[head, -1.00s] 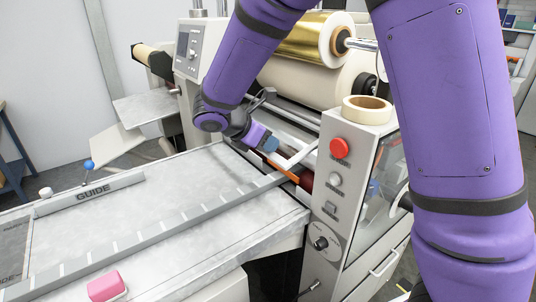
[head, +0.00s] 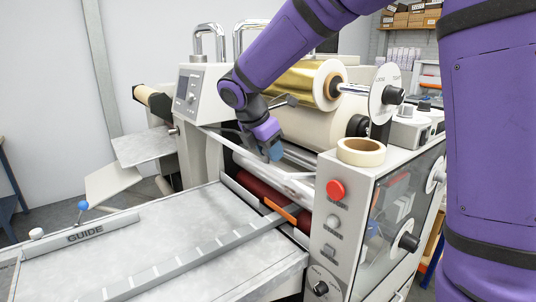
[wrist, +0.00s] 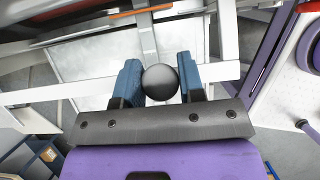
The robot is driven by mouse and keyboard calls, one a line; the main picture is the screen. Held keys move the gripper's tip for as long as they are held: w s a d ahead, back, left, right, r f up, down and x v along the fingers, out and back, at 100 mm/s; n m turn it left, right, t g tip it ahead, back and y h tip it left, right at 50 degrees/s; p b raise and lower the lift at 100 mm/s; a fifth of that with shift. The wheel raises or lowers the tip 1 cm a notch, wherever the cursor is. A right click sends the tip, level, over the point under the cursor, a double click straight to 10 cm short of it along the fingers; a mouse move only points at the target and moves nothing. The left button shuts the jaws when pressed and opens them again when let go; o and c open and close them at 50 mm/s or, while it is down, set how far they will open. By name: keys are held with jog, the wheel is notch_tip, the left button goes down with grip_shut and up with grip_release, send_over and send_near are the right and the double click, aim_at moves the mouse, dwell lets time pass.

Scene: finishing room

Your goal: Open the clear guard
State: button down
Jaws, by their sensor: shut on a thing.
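The clear guard (head: 285,184) is a see-through panel with a pale frame across the front of the machine, above the dark red roller (head: 258,186). It stands tilted up, with a gap between its lower edge and the bed. My gripper (head: 272,154) is at the guard's front bar. In the wrist view, its blue fingers (wrist: 160,88) are closed on both sides of a round black knob (wrist: 160,81). The pale frame bar (wrist: 60,91) runs out to both sides behind the fingers. The knob is hidden in the head view.
The grey feed bed (head: 130,250) with its guide bar (head: 85,234) lies in front. A control post with a red button (head: 336,190) and a tape roll (head: 361,152) stands right of the guard. The gold foil roll (head: 305,82) is close above my gripper.

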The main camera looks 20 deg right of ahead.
jog(key=shift+d+r, duration=0.1)
jog(key=c, duration=0.8)
grip_release()
jog(key=v, duration=1)
jog(key=shift+r, duration=0.3)
jog(key=shift+s, duration=0.1)
jog(key=s+d+f+m+t+y, duration=0.1)
jog(key=s+d+m, duration=0.3)
jog(key=s+m, duration=0.3)
jog(key=s+d+f+m+t+y, duration=0.1)
jog(key=s+d+m+y, duration=0.1)
jog(key=s+d+m, duration=0.2)
jog(key=s+d+f+m+t+y, duration=0.1)
jog(key=s+d+m, duration=0.3)
jog(key=s+m, duration=0.6)
jog(key=shift+s+f+m+t+y, duration=0.1)
jog(key=shift+s+f+t+y, duration=0.1)
jog(key=shift+s, duration=0.85)
jog(key=shift+s+f+m+t+y, duration=0.1)
jog(key=shift+s+f+y, duration=0.1)
jog(key=shift+s, duration=0.85)
jog(key=shift+s+f+m+t+y, duration=0.1)
jog(key=shift+s+f, duration=0.15)
jog(key=shift+s, duration=0.85)
